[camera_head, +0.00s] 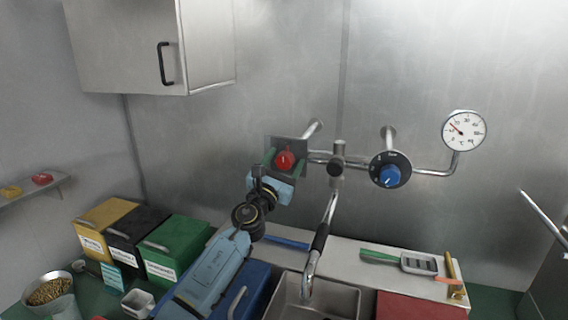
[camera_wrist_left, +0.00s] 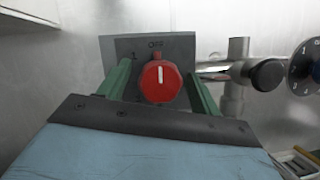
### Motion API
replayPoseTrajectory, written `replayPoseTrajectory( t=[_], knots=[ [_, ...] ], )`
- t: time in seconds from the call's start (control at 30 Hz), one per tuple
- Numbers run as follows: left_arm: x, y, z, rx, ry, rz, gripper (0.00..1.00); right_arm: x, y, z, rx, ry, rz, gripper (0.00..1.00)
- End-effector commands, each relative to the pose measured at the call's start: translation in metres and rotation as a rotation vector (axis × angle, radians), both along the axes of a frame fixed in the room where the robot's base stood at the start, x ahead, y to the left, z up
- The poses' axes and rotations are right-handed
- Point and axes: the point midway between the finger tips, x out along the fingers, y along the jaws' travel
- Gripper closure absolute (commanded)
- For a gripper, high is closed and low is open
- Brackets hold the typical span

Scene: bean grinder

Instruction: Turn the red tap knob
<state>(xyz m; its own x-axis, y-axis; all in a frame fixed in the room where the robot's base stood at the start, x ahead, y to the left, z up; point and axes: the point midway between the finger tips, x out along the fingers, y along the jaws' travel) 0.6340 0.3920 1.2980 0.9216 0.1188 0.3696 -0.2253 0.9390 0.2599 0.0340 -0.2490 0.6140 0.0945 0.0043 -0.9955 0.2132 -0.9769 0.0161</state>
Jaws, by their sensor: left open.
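The red tap knob (camera_head: 285,160) sits on a dark square plate on the metal wall, at the left end of the pipework. In the left wrist view the red knob (camera_wrist_left: 160,81) shows a white pointer line pointing up, close to the word OFF, with a 1 to its left. My left gripper (camera_head: 284,163) is in front of the knob. Its two green fingers stand open on either side of the knob (camera_wrist_left: 160,85), with gaps between them and the knob in the wrist view. My right gripper is not in view.
A blue dial knob (camera_head: 389,175) and a pressure gauge (camera_head: 464,130) are right of the red knob on the same pipes. A faucet spout (camera_head: 318,250) hangs over a sink (camera_head: 340,297). Yellow, black and green bins (camera_head: 178,250) stand at the lower left. A cabinet (camera_head: 125,45) hangs above left.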

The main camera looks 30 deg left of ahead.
Motion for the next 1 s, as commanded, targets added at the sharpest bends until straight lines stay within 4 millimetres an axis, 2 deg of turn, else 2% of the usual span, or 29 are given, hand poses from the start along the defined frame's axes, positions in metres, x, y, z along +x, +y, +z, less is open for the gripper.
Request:
replayPoseTrajectory(
  t=[0.2,0.53,0.77,1.0],
  knots=[
    [0.0001,0.0000,-0.0001,0.000,0.000,0.000,0.37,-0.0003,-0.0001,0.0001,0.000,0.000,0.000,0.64],
    [-0.0002,0.0000,-0.0002,-0.001,0.000,0.001,0.80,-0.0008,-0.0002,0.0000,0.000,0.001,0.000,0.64],
    [-0.0001,-0.0001,-0.0004,-0.019,-0.004,0.000,0.81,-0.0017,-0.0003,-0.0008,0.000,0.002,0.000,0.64],
    [0.0000,-0.0007,-0.0014,-0.118,-0.028,0.001,0.81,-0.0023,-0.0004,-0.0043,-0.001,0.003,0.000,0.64]
  ],
)
